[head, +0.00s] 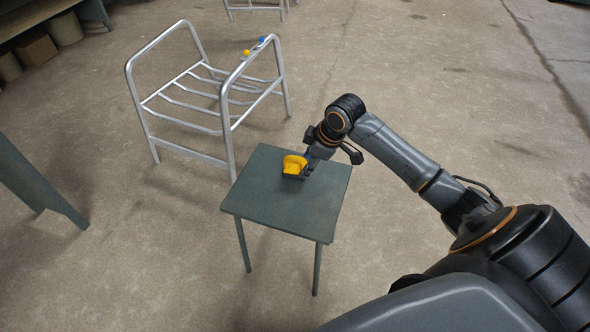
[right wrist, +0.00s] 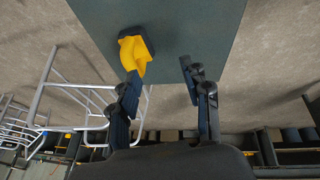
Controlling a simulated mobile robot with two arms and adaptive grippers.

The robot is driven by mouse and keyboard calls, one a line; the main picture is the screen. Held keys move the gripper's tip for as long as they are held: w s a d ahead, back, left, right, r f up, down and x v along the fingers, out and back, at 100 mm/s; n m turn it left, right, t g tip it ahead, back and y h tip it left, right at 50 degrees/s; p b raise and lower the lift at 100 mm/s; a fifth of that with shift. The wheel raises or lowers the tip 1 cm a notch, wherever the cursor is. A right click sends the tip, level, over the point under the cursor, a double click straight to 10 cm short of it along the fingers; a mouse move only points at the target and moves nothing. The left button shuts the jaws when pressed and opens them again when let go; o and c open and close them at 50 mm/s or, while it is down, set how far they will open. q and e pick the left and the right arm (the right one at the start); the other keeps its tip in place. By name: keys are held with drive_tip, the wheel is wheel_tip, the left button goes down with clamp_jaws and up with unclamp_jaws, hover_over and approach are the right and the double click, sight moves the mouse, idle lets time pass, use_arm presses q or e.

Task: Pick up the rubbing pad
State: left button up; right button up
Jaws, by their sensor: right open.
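The rubbing pad (head: 294,164), with a yellow handle on a dark base, rests on the small green table (head: 263,205). It also shows in the right wrist view (right wrist: 134,50), upper left, beyond the tip of the left-hand finger. My right gripper (right wrist: 161,72) is open, its fingers apart with nothing between them. The pad is off to the left of the gap between the fingers. In the head view the right gripper (head: 307,167) is low over the table, just right of the pad; whether they touch I cannot tell. My left gripper is out of view.
Another frame (head: 255,8) is farther back. A shelf with a box (head: 36,50) is at upper left. Open concrete floor surrounds the table.

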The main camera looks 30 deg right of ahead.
sight(298, 157)
drive_tip(key=w+d+r, duration=0.2)
drive_tip(key=d+r, duration=0.1)
drive_tip(key=r, duration=0.1)
drive_tip(key=x, duration=0.2)
drive_tip(key=b+x, duration=0.1)
drive_tip(key=x, duration=0.2)
drive_tip(key=w+x, duration=0.1)
drive_tip(key=x, duration=0.1)
drive_tip(key=shift+w+d+f+b, duration=0.1)
drive_tip(key=shift+d+b, duration=0.15)
drive_tip(key=shift+b, duration=0.15)
drive_tip(key=shift+w+a+f, duration=0.1)
drive_tip(key=shift+w+f, duration=0.2)
drive_tip(key=shift+f, duration=0.4)
drive_tip(key=shift+b+x, duration=0.8)
drive_tip(key=shift+x, duration=1.3)
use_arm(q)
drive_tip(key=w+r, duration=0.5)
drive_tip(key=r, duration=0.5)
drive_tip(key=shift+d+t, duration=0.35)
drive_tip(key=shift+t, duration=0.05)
use_arm(e)
drive_tip(key=shift+w, duration=0.15)
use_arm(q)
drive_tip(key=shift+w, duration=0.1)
use_arm(e)
drive_tip(key=shift+c, duration=0.2)
clamp_jaws()
